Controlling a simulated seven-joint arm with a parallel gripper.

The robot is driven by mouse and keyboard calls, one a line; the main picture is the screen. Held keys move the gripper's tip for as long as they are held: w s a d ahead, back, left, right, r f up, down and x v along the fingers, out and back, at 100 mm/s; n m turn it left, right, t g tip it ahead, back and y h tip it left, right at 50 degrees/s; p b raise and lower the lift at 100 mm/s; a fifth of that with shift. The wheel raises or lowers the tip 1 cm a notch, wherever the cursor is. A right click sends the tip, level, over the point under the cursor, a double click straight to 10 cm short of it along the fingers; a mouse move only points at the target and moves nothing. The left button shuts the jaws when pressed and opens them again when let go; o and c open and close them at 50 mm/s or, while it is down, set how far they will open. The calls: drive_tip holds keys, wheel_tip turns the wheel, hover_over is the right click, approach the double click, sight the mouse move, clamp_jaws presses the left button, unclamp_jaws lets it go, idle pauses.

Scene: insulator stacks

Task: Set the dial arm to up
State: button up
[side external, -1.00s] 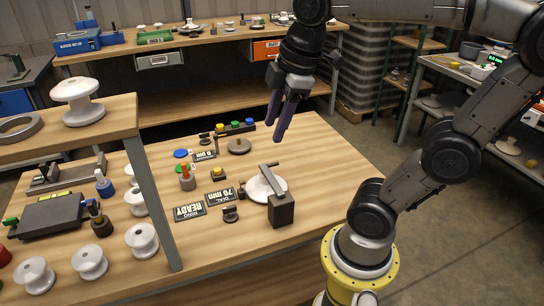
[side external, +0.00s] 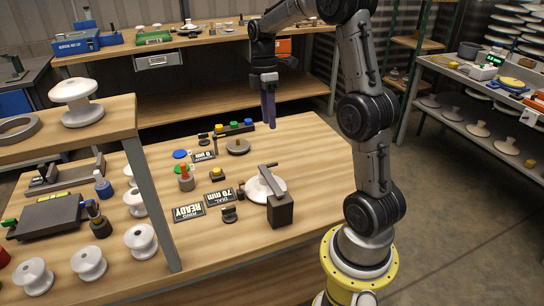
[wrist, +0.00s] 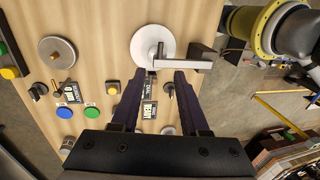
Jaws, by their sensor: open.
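The dial arm looks like the grey bar (side external: 268,177) on a dark block (side external: 281,211), reaching over a white disc (side external: 257,191). In the wrist view the bar (wrist: 185,64) runs sideways from the block (wrist: 204,53) across the lower part of the disc (wrist: 146,38). A label (side external: 220,196) reading DIAL 70 mm lies left of the disc. My gripper (side external: 268,115) is above the back part of the table, pointing down, apart from the dial arm. In the wrist view its dark purple fingers (wrist: 157,80) are apart with nothing held.
A READY label (side external: 189,212), a small black knob (side external: 229,215), a yellow button (side external: 217,174) and a grey disc (side external: 238,146) stand around. A raised wooden shelf (side external: 110,112) on a post is at the left. The table's right side is clear.

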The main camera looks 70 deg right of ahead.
drive_tip(key=f, duration=0.4)
drive_tip(key=s+a+f, duration=0.1)
drive_tip(key=f, duration=0.7)
drive_tip(key=shift+s+a, duration=0.3)
drive_tip(key=shift+a, duration=0.1)
clamp_jaws()
drive_tip(key=shift+r, duration=0.1)
idle(0.6)
